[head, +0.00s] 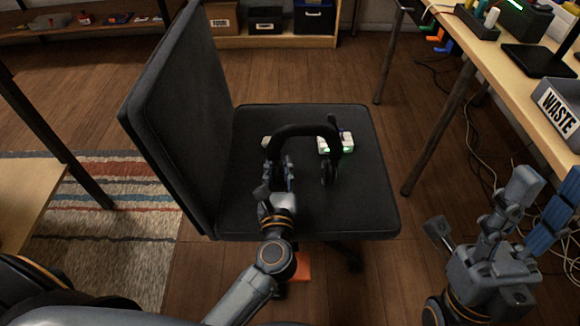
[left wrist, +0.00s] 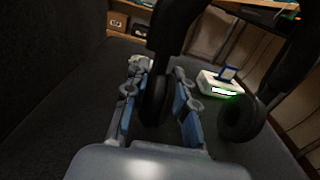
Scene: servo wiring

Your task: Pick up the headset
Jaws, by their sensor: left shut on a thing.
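The black headset (head: 305,130) is on the seat of a dark office chair (head: 360,205), its band arching up above its two ear cups. My left gripper (head: 278,174) is shut on the left ear cup. In the left wrist view the ear cup (left wrist: 156,98) sits between the blue-padded fingers, and the other ear cup (left wrist: 240,118) is to the right. I cannot tell whether the headset touches the seat. My right gripper (head: 490,215) is at the lower right, open and empty, away from the chair.
A white device with a green light (head: 336,145) lies on the seat behind the headset. A small pale object (head: 265,142) lies behind the left ear cup. The chair's backrest (head: 175,110) rises at the left. A wooden table (head: 500,85) with a WASTE bin (head: 560,110) stands right.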

